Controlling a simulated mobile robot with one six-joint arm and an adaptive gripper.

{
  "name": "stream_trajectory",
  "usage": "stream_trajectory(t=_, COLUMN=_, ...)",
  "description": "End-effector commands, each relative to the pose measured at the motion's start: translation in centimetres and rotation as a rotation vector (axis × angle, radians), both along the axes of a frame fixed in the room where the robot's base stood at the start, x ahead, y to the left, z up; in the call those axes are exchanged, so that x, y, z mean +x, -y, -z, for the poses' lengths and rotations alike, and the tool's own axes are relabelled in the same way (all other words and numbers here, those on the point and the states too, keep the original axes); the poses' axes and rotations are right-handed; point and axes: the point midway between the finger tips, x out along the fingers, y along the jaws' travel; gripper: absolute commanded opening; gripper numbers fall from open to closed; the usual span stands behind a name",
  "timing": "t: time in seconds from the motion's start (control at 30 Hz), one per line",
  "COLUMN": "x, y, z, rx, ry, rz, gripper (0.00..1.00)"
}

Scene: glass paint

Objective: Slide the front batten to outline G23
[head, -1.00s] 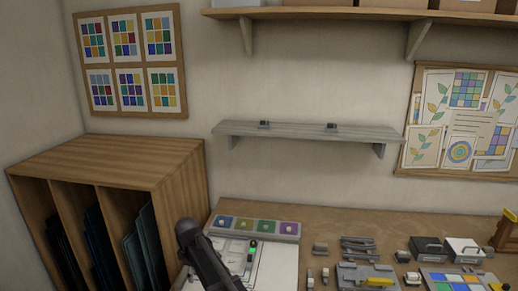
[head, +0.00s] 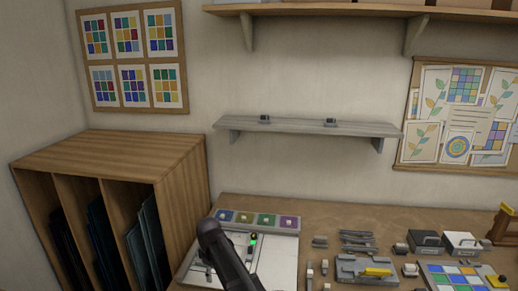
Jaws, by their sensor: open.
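A white board (head: 275,248) with a grey edge lies on the bench at bottom centre. A thin grey strip (head: 198,250) shows along its left side. I cannot tell whether this is the front batten, and no G23 label is readable. A small green light (head: 253,240) shows on a dark piece on the board. My dark arm crosses in front of the board and hides its middle and front. My gripper's fingers cannot be made out.
A strip with several coloured squares (head: 258,221) lies behind the board. Small grey parts, a grey plate with a yellow piece (head: 376,272) and dark and white boxes (head: 461,242) crowd the right. A wooden rack (head: 110,160) stands left; a grey wall shelf (head: 300,125) hangs above.

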Motion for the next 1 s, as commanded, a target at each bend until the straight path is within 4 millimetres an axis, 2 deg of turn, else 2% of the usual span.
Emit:
stream_trajectory(t=0.17, x=-0.8, y=4.6, z=1.2, rx=0.000, ry=0.000, rz=0.130, gripper=0.66)
stream_trajectory(t=0.37, x=-2.6, y=11.8, z=3.1, rx=0.000, ry=0.000, rz=0.363, gripper=0.66)
stream_trajectory(t=0.7, x=-7.5, y=23.4, z=6.1, rx=0.000, ry=0.000, rz=0.789, gripper=0.66)
stream_trajectory(t=0.9, x=-10.9, y=28.8, z=7.7, rx=0.000, ry=0.000, rz=1.024, gripper=0.66)
stream_trajectory(t=1.0, x=-12.3, y=30.6, z=8.2, rx=0.000, ry=0.000, rz=1.112, gripper=0.66)
